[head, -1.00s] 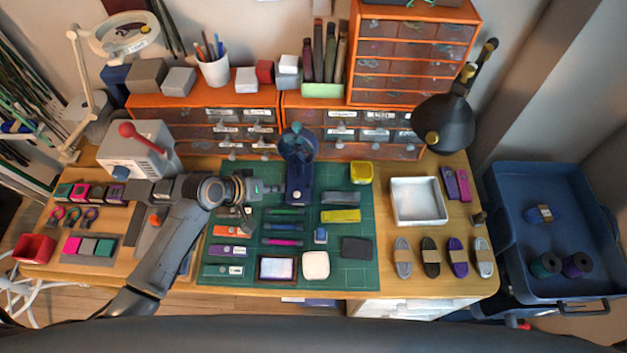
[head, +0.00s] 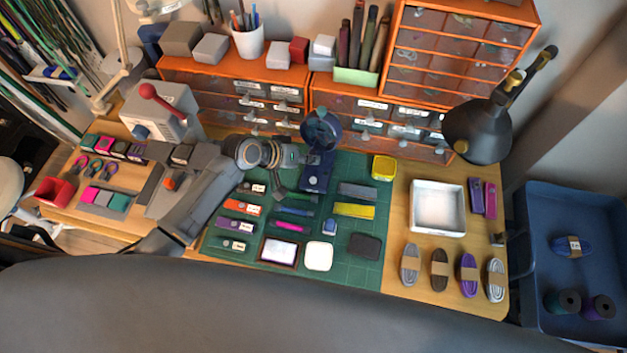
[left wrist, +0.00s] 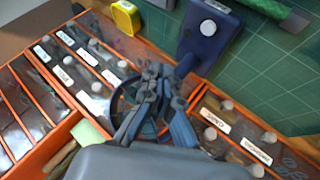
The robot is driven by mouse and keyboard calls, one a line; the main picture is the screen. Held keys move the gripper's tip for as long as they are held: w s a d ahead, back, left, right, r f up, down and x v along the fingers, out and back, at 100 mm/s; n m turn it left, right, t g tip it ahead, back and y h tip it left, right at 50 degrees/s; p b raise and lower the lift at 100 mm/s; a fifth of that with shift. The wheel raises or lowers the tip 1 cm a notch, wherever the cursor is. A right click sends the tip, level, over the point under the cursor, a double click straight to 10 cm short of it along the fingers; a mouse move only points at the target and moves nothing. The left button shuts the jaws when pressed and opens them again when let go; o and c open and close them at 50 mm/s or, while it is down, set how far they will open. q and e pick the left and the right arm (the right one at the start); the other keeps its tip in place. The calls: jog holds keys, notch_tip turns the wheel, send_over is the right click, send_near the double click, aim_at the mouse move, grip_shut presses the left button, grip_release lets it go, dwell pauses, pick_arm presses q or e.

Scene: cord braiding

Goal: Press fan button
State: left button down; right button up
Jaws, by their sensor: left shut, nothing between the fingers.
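The dark blue fan (head: 320,129) stands at the back of the green cutting mat, its round head raised over a flat base (head: 315,179). In the left wrist view, a round whitish button (left wrist: 208,27) shows on the fan base (left wrist: 207,45). My left gripper (head: 303,156) is shut and empty beside the fan's neck, above the mat. In the left wrist view, my gripper fingers (left wrist: 157,80) cover part of the fan's round head (left wrist: 118,100). The fingertips are apart from the button there. My right gripper is not in view.
Orange drawer units (head: 330,90) stand close behind the fan. A yellow container (head: 383,167) and a white tray (head: 437,230) are to its right. Several tools lie on the green mat (head: 350,268) in front. A black lamp (head: 477,130) stands at the right.

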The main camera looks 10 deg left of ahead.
pick_arm(q)
jog(key=b, duration=0.5)
send_over(311, 181)
notch_tip(311, 181, down, 6)
jog(key=shift+a+r, duration=0.1)
jog(key=shift+r, duration=0.15)
jog(key=shift+f+b, duration=0.5)
jog(key=shift+f, duration=0.45)
jog(key=shift+f, duration=0.1)
jog(key=shift+f, duration=0.3)
jog(key=shift+f+b, duration=0.35)
jog(key=shift+f, duration=0.1)
dwell(0.4)
jog(key=shift+r, duration=0.1)
jog(key=shift+r+p, duration=0.75)
jog(key=shift+p, duration=0.1)
